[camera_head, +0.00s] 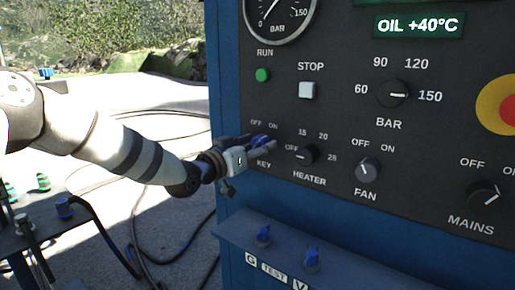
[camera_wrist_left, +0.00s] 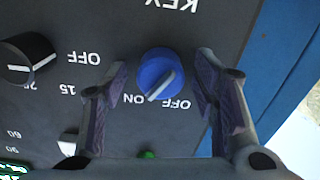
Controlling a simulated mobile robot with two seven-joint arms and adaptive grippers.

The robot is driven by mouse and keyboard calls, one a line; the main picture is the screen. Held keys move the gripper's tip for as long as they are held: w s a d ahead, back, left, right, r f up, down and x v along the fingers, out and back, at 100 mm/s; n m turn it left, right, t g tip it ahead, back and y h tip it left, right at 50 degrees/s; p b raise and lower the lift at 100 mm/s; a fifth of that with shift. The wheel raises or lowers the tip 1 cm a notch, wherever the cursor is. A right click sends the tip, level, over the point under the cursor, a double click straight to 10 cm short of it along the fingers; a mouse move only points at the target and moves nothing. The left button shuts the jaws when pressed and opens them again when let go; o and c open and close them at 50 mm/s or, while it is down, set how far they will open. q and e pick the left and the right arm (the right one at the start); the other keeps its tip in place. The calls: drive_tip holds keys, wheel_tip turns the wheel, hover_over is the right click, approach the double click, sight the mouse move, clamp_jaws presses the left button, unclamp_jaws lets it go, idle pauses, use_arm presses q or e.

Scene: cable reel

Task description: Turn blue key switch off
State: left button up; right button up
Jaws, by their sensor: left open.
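The blue key switch (camera_wrist_left: 160,70) is a round blue knob on the dark control panel. In the left wrist view, which is upside down, its white pointer line slants towards the ON label, with OFF beside it. My left gripper (camera_wrist_left: 163,80) is open, with one finger on each side of the knob and visible gaps between. In the head view my left gripper (camera_head: 258,143) reaches the panel at the KEY label and partly hides the blue key switch (camera_head: 260,138). My right gripper is not in view.
The heater knob (camera_head: 301,155) is close to the right of my gripper; the fan knob (camera_head: 367,171) and mains knob (camera_head: 484,196) are farther right. The green run button (camera_head: 263,75) and stop button (camera_head: 306,90) are above. A ledge (camera_head: 330,268) with blue valves juts out below.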

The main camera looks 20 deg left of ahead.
use_arm(q)
drive_tip(key=shift+w+r, duration=0.1)
drive_tip(key=shift+c, duration=0.5)
drive_tip(key=c, duration=1.1)
drive_tip(key=shift+o, duration=0.2)
